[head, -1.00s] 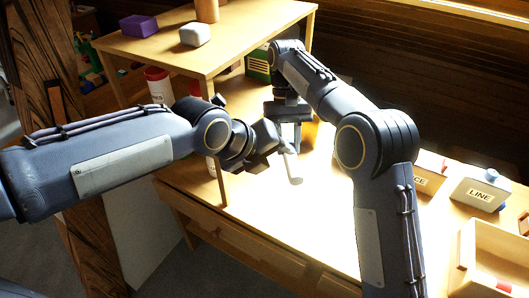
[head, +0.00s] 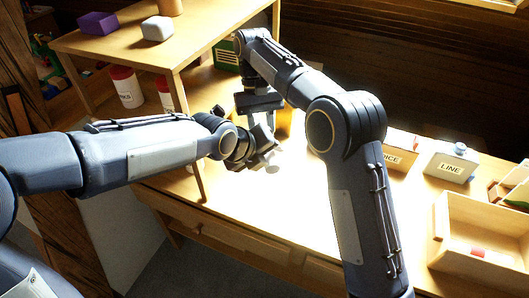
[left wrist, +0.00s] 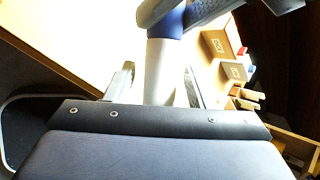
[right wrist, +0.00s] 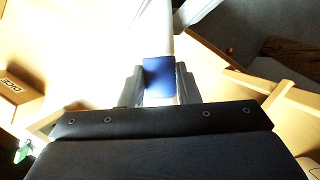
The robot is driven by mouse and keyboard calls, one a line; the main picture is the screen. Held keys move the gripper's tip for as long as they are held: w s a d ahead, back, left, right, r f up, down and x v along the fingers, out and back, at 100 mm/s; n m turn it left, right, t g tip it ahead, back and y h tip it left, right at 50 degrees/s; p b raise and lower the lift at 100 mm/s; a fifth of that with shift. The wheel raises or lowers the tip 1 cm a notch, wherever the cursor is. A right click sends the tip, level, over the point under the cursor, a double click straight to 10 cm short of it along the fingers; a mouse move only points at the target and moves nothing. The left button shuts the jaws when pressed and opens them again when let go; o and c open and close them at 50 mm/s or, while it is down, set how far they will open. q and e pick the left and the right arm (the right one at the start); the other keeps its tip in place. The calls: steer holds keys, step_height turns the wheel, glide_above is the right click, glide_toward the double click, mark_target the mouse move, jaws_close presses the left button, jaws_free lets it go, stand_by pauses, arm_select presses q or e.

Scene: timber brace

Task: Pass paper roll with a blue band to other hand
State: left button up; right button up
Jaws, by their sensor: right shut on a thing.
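The paper roll is a pale tube with a blue band (right wrist: 160,78). In the right wrist view the band lies between the fingers of my right gripper (right wrist: 158,88), which is shut on it. In the left wrist view the pale length of the roll (left wrist: 161,72) runs between the spread fingers of my left gripper (left wrist: 157,88). A gap shows beside the left finger, so this gripper is open around the roll. In the head view both grippers meet above the bright table, and only a small pale end of the roll (head: 273,163) shows.
A wooden shelf (head: 210,45) stands over the table's left part, with red-lidded containers (head: 127,90) below it. On the right are a box marked LINE (head: 451,166), another box (head: 396,150) and an open wooden crate (head: 447,233). The table's middle is bare and glaring.

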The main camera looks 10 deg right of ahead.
arm_select(q)
steer(key=c, duration=0.7)
steer(key=shift+c, duration=0.8)
arm_select(e)
steer(key=o, duration=1)
steer(key=shift+o, duration=0.2)
steer(key=shift+s+d+r+t, duration=0.1)
steer(key=shift+d+r+t, duration=0.05)
steer(key=shift+r+t, duration=0.3)
arm_select(q)
steer(key=shift+d, duration=0.1)
arm_select(e)
steer(key=s+d+r+m+t+y, duration=0.1)
steer(key=s+d+r+t+y, duration=0.15)
steer(key=s+d, duration=0.35)
steer(key=s+d+r+m+t+y, duration=0.2)
steer(key=s+d+t, duration=0.1)
steer(key=s+d, duration=0.35)
steer(key=s+f+t, duration=0.2)
steer(key=s+f, duration=0.1)
steer(key=s, duration=0.5)
steer(key=s+f+t, duration=0.1)
steer(key=s+f, duration=0.3)
steer(key=s, duration=0.4)
steer(key=shift+s+d+f+t, duration=0.25)
steer(key=shift+s+d+t, duration=0.05)
steer(key=shift+t, duration=0.1)
